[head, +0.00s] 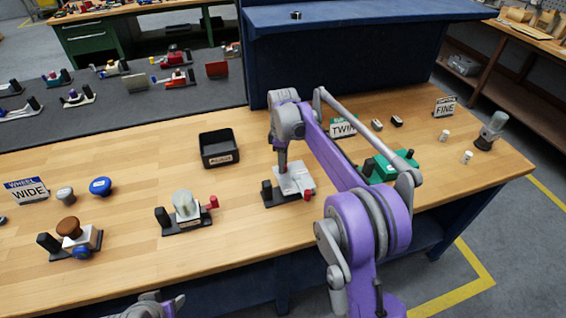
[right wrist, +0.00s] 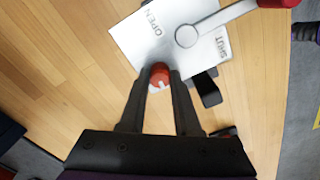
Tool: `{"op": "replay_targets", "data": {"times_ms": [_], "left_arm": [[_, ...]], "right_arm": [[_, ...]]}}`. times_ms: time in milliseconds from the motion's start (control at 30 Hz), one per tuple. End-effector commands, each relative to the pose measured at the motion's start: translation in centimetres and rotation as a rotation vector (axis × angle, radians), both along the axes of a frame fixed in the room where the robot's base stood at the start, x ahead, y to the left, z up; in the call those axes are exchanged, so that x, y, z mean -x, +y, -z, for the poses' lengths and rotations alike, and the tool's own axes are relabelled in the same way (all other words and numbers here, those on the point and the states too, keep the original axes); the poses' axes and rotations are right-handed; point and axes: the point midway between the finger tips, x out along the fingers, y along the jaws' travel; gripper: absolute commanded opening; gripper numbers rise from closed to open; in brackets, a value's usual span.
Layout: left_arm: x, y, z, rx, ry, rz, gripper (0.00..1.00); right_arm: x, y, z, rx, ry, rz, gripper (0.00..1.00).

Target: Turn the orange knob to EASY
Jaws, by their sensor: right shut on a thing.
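My right gripper (head: 283,170) points down over a silver plate (head: 296,180) on a dark base in the middle of the bench. In the right wrist view its two fingers (right wrist: 160,76) are shut on a small red-orange knob (right wrist: 160,70) at the edge of the plate (right wrist: 150,38). The plate reads OPEN and SHUT, and a grey lever (right wrist: 222,18) with a red end (right wrist: 278,3) lies across it. I cannot read EASY anywhere. A brown-orange knob (head: 68,226) tops another fixture at the left.
A black bin (head: 220,149) stands behind the plate. A fixture with a pale dome (head: 183,202) is to its left, a green fixture (head: 388,166) to its right. Signs WIDE (head: 29,192), TWIN (head: 343,128) and FINE (head: 444,107) stand on the bench.

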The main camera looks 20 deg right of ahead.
Motion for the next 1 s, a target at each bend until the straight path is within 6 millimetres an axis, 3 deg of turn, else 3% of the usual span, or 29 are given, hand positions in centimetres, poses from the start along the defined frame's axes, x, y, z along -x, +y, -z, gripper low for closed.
{"op": "replay_targets", "data": {"times_ms": [633,667,800,1000], "left_arm": [[0.00,0.00,0.00,0.000,0.000,0.000,0.50],[0.00,0.00,0.00,0.000,0.000,0.000,0.50],[0.00,0.00,0.00,0.000,0.000,0.000,0.50],[0.00,0.00,0.00,0.000,0.000,0.000,0.50]], "right_arm": [[0.00,0.00,-0.03,0.000,0.000,-0.049,0.00],[-0.01,0.01,-0.03,0.000,0.000,-0.049,0.37],[0.00,0.00,-0.02,0.000,0.000,-0.049,0.62],[0.00,0.00,-0.01,0.000,0.000,-0.049,0.62]]}}
